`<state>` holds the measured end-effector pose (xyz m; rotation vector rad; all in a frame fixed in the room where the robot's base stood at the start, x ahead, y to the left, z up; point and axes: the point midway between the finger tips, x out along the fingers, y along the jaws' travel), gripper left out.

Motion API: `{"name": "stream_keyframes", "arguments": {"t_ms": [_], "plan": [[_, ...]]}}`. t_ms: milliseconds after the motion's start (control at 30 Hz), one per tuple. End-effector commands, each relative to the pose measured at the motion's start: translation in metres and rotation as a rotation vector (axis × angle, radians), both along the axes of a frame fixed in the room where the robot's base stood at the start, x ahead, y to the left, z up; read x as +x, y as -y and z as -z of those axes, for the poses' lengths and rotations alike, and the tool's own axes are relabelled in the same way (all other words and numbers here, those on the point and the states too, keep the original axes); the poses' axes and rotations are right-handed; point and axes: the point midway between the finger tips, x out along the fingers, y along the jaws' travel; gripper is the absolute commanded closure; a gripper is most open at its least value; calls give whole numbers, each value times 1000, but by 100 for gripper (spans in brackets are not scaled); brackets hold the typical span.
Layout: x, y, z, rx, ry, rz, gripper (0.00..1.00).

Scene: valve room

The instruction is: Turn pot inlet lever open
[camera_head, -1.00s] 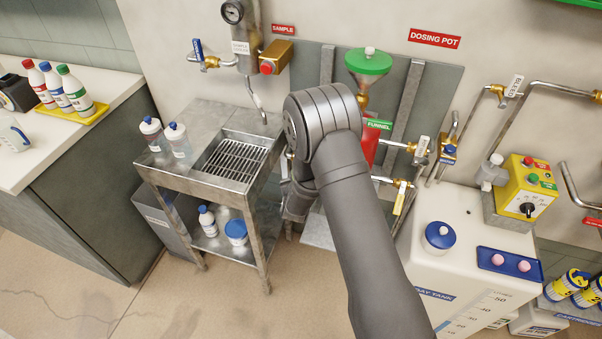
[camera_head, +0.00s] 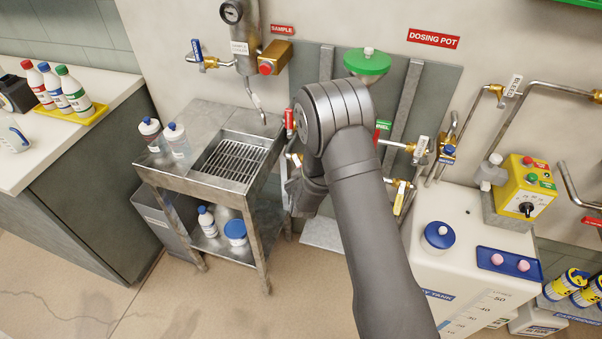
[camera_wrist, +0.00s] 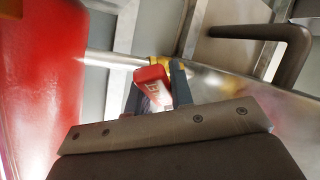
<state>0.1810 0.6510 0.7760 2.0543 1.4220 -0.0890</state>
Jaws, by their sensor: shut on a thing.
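In the wrist view, a red lever handle (camera_wrist: 152,78) with a pale marking sits between the two dark fingers of my gripper (camera_wrist: 155,95). The gripper is shut on it. The marking is too small to read, so I cannot confirm from it that this is the pot inlet lever. A brass fitting (camera_wrist: 168,66) and a pale pipe lie just behind the handle. In the head view, my arm hides the fingers and most of the dosing pot. The pot's green funnel (camera_head: 367,63) shows above the arm.
A large red surface (camera_wrist: 40,70) stands close on the left in the wrist view, and a dark bent bar (camera_wrist: 270,38) is at upper right. In the head view, a steel trolley (camera_head: 180,180) stands left of my arm, and a white tank (camera_head: 465,215) stands right.

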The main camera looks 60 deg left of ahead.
Motion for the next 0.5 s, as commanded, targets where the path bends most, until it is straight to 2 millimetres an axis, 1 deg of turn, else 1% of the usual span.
{"name": "stream_keyframes", "arguments": {"t_ms": [33,500], "plan": [[4,1,-2,-18,21,-26,100],[21,0,-15,-230,235,-328,100]]}}
